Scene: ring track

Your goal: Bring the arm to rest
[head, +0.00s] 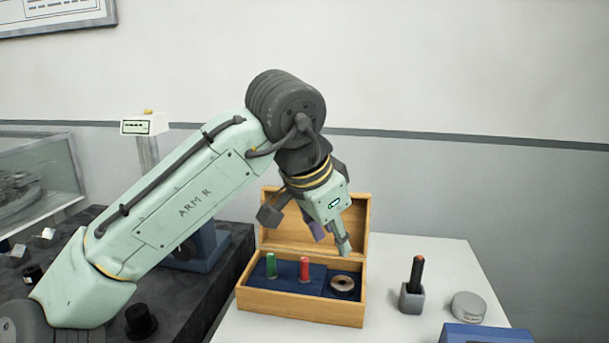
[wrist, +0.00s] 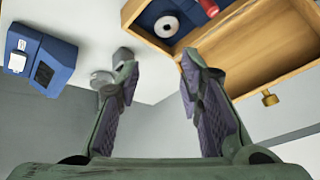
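My arm reaches up from the lower left and bends down at the wrist. My gripper (head: 331,238) hangs over the open wooden box (head: 300,305) on the white table. In the wrist view my gripper (wrist: 156,65) has its two purple-padded fingers apart, with nothing between them. The box holds a green cylinder (head: 271,265), a red cylinder (head: 305,269) and a ring (head: 343,284) in a blue insert. In the wrist view the box's wooden wall (wrist: 262,45) shows at upper right, with the ring (wrist: 166,26) and part of the red cylinder (wrist: 209,8).
Right of the box stand a dark, orange-topped cylinder in a grey holder (head: 411,299), a round tin (head: 468,307) and a blue device (head: 487,335). A dark bench (head: 95,310) at left carries a glass case (head: 40,180) and a blue machine (head: 200,250). A wall stands behind.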

